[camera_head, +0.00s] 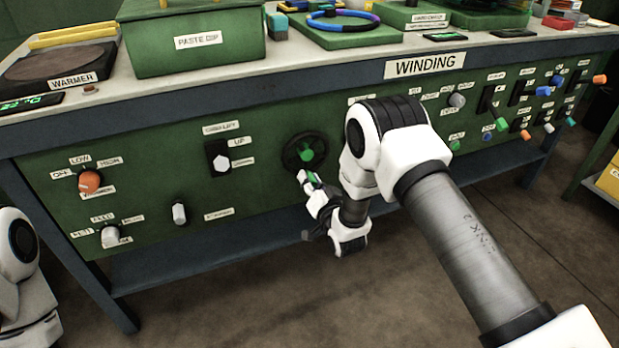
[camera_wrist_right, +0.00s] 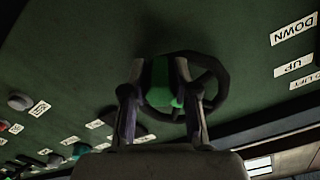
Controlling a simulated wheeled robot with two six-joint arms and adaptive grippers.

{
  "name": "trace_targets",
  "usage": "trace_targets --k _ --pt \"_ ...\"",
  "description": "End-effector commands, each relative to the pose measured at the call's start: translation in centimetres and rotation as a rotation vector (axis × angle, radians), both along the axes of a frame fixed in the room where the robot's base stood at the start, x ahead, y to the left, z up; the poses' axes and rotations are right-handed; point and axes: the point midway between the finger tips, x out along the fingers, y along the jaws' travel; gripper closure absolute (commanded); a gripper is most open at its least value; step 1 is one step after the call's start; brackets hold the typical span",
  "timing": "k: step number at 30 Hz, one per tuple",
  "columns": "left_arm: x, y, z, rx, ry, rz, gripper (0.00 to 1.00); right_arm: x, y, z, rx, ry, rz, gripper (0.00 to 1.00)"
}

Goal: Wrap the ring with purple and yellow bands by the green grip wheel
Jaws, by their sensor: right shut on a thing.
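The ring (camera_head: 345,17), blue with dark stretches, lies on a green stand (camera_head: 338,38) on the bench top; I cannot make out separate purple and yellow bands on it. The grip wheel (camera_head: 290,154) is a dark wheel with a green centre grip (camera_head: 307,155) on the bench's front panel. My right gripper (camera_head: 309,177) reaches it from below. In the right wrist view, its fingers (camera_wrist_right: 157,80) stand on either side of the green grip (camera_wrist_right: 160,92), shut on it, with the dark wheel rim (camera_wrist_right: 222,88) around. My left gripper is out of view.
The WINDING panel (camera_head: 250,185) carries several knobs and switches, including an orange knob (camera_head: 90,181) at left and a white switch (camera_head: 220,162). A green PASTE DIP box (camera_head: 192,42) and a warmer (camera_head: 60,65) stand on the bench. Floor in front is clear.

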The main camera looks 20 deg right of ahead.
Motion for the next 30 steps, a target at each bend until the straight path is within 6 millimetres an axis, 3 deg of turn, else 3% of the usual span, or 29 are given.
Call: trace_targets --k 18,30 --pt "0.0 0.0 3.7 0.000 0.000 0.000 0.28 -0.1 3.2 1.5 0.566 0.021 0.001 1.00" --pt "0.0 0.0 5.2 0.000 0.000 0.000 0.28 -0.2 4.1 2.2 0.785 0.028 0.001 1.00"
